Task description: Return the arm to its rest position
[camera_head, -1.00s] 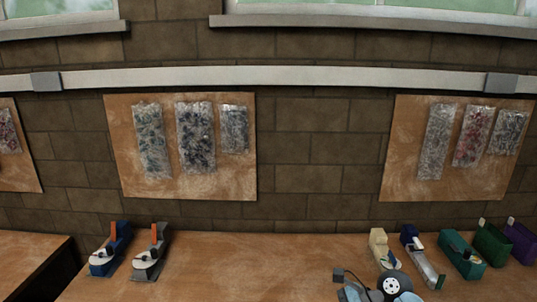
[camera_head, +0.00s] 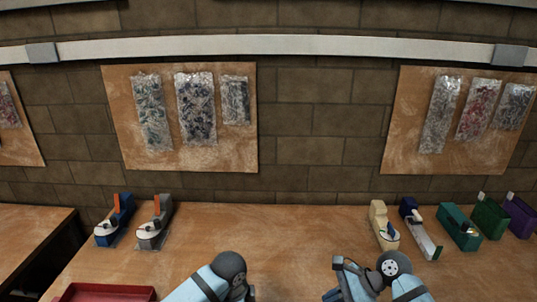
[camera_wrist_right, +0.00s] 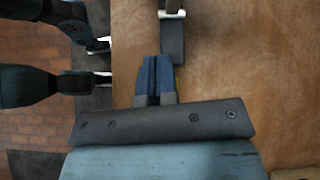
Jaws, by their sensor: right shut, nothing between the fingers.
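My right gripper (camera_wrist_right: 152,62) shows in the right wrist view with its two blue fingers side by side, shut and with nothing between them. It is above the wooden bench (camera_wrist_right: 245,60), not far from the bench edge on the left. In the head view, parts of both my arms show at the bottom: a light-blue link with a dark round joint left of centre, and another to its right. Neither gripper can be made out there. My left gripper is not in view.
A red tray (camera_head: 105,292) is at the lower left. Blue (camera_head: 115,222) and grey (camera_head: 154,225) dispensers stand at the back left. Beige (camera_head: 383,225), blue-white (camera_head: 420,228), teal (camera_head: 459,228), green (camera_head: 490,218) and purple (camera_head: 519,216) items stand at the back right. The bench between is clear.

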